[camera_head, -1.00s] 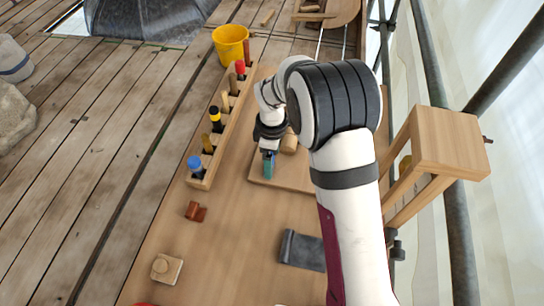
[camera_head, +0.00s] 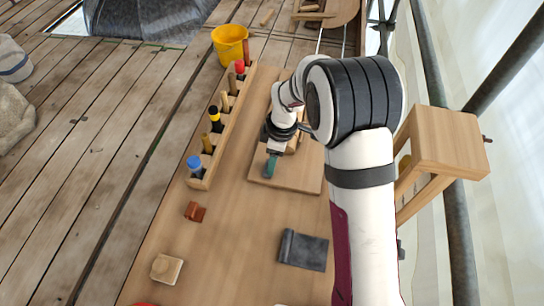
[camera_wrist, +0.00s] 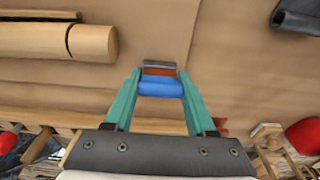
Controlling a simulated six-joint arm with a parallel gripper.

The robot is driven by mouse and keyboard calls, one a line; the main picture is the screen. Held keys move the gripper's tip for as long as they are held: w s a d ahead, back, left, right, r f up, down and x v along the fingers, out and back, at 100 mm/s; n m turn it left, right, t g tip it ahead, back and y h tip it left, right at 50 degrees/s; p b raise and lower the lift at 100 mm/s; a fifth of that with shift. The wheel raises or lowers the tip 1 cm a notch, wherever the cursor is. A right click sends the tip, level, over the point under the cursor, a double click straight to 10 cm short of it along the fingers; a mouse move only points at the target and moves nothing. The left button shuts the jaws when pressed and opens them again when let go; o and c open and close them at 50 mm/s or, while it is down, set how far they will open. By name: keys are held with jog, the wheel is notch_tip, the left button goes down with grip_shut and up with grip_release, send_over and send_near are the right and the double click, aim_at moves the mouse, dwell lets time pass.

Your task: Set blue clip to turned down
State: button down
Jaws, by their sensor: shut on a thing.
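The blue clip (camera_wrist: 160,86) shows between the fingertips in the wrist view, as a short blue bar lying across the gap. My gripper (camera_wrist: 158,84) has teal fingers and is shut on it, one finger at each end. An orange-brown strip and a grey strip show just beyond the blue bar; I cannot tell how they join it. In the head view my gripper (camera_head: 269,166) points down over the left part of a wooden board (camera_head: 310,180). The clip is not clear there.
A wooden rack (camera_head: 222,130) of tools runs left of my gripper, with a yellow bucket (camera_head: 229,45) behind. A red-brown piece (camera_head: 195,211), a knobbed wooden block (camera_head: 166,268) and a dark grey roll (camera_head: 303,250) lie nearer. A wooden stand (camera_head: 448,145) is at right. The near bench middle is clear.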

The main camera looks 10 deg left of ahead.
jog(key=d+y, duration=0.1)
jog(key=y, duration=0.2)
jog(key=shift+d+f, duration=0.15)
jog(key=shift+d, duration=0.05)
jog(key=shift+d+f+y, duration=0.2)
jog(key=shift+d+y, duration=0.05)
jog(key=shift+y, duration=0.6)
jog(key=shift+d+f+y, duration=0.15)
jog(key=shift+d+y, duration=0.05)
jog(key=shift+y, duration=0.65)
jog(key=c, duration=1.6)
grip_release()
jog(key=shift+c, duration=1.1)
grip_release()
